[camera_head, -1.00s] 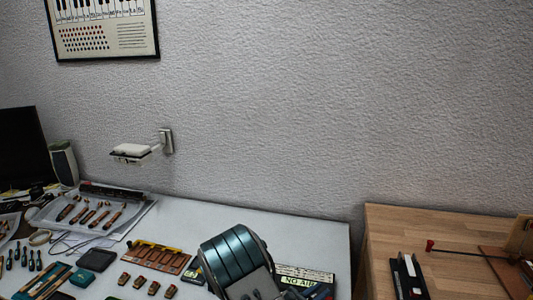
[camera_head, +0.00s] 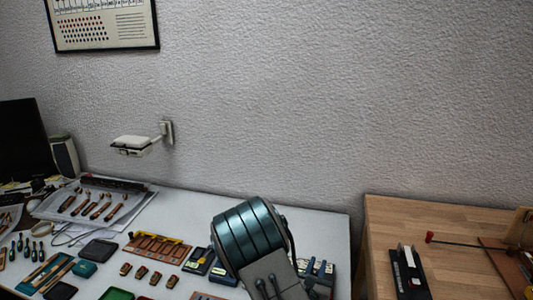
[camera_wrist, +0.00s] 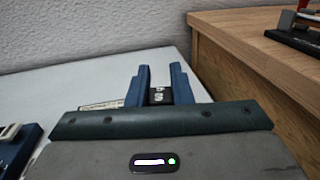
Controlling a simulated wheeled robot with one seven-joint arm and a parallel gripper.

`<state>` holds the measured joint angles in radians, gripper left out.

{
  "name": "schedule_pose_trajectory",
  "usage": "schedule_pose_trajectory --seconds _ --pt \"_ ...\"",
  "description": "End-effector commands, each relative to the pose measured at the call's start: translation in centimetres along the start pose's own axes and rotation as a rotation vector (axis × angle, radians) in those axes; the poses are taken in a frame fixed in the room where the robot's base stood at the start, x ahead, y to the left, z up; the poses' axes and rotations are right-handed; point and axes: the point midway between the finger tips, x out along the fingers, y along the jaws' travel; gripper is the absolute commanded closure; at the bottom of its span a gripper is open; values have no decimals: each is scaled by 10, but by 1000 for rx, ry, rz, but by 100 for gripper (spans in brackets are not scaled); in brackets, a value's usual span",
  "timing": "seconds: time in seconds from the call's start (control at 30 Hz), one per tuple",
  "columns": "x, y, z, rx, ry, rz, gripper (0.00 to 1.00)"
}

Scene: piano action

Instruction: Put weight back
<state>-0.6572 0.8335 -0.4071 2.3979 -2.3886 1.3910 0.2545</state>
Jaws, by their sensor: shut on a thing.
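My gripper (camera_wrist: 160,72) shows in the wrist view as two blue fingers over the right part of the white table. It is shut on a small dark block with white markings (camera_wrist: 157,96), which looks like the weight. In the head view, the blue fingers (camera_head: 318,268) show just right of my teal arm joint, and the block between them is too small to make out. The brown slotted holder (camera_head: 158,248) lies left of my arm. Several small copper-brown pieces (camera_head: 141,272) lie in front of it.
A wooden bench (camera_head: 440,225) to the right carries a black device (camera_head: 408,272). A pale printed strip (camera_wrist: 100,105) lies left of the fingers. The table's back right is clear.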

Motion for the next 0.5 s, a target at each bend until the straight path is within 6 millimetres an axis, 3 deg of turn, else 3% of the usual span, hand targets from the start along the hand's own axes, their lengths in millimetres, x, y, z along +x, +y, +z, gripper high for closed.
schedule_pose_trajectory --seconds 0.2,0.5 --pt "5 1 44 0 -4 71 100" --pt "6 0 62 -6 -6 108 100"
